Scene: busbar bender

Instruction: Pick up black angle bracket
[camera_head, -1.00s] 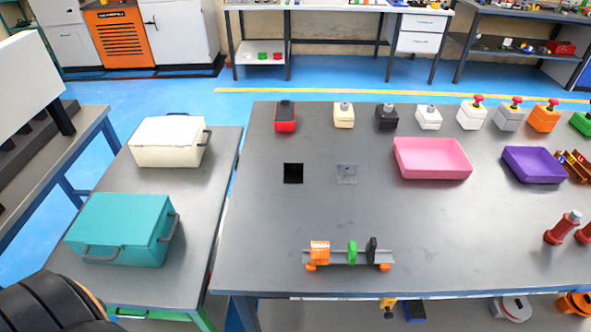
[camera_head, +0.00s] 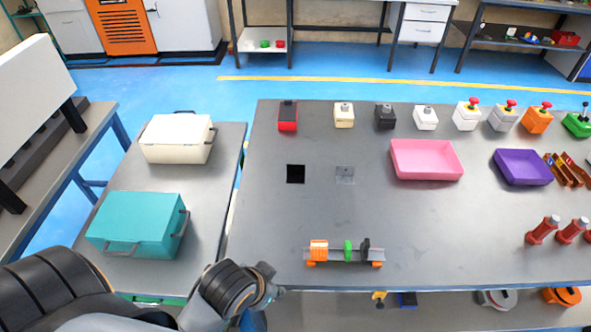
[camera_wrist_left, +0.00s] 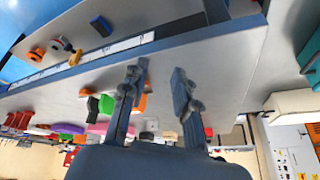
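The black angle bracket (camera_head: 296,174) shows as a very dark square on the grey table, left of a similar grey bracket (camera_head: 345,175). Its upright part is hard to make out. My left arm comes in at the lower left of the head view, its end near the table's front left corner, well short of the bracket. Its fingers are not clear there. In the left wrist view my left gripper (camera_wrist_left: 160,84) is open, with nothing between its fingers. I cannot pick out the black bracket in that view. My right gripper is in neither view.
An orange-ended fixture (camera_head: 343,252) stands near the front edge. Pink (camera_head: 427,160) and purple (camera_head: 522,167) trays lie to the right. Several button boxes line the back. Teal (camera_head: 137,224) and white (camera_head: 176,138) boxes stand on a left side table. The table around the brackets is clear.

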